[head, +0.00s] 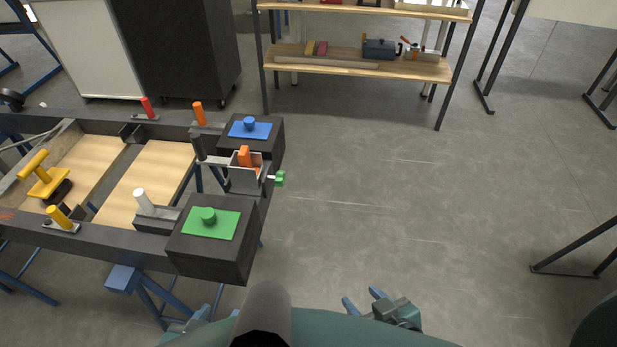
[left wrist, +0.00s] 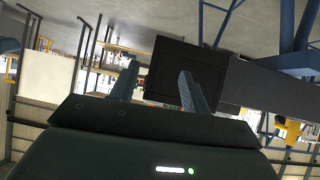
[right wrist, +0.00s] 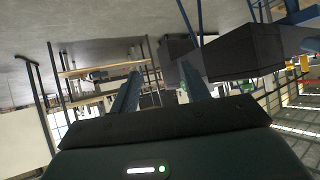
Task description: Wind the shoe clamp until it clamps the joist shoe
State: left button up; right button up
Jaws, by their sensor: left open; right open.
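A grey metal bracket that looks like the joist shoe (head: 244,182) sits at the near end of the dark frame, between two dark end blocks. An orange piece (head: 244,156) stands in it. A small green handle (head: 280,179), seemingly the shoe clamp's, sticks out to the right of the bracket. I cannot tell how close the clamp is to the shoe. My left gripper (head: 187,322) is mostly cut off at the bottom edge; it is open and empty in the left wrist view (left wrist: 157,85). My right gripper (head: 361,298) is open and empty, right of the frame and apart from it.
The right-hand blocks carry a blue plate with a knob (head: 249,130) and a green plate with a knob (head: 210,222). White, red, orange and yellow handles stand along the frame. A wooden shelf (head: 360,68) stands behind. The floor (head: 400,210) to the right is clear.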

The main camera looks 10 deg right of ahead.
aim_at(280, 177)
jog(key=i+l+z, duration=0.15)
jog(key=z, duration=0.65)
jog(key=i, duration=1.55)
jog(key=i+l, duration=0.1)
jog(key=i, duration=1.5)
jog(key=u, duration=0.4)
jog(key=i+u, duration=0.15)
jog(key=u, duration=0.65)
jog(key=i+l+u, duration=0.1)
jog(key=u, duration=2.75)
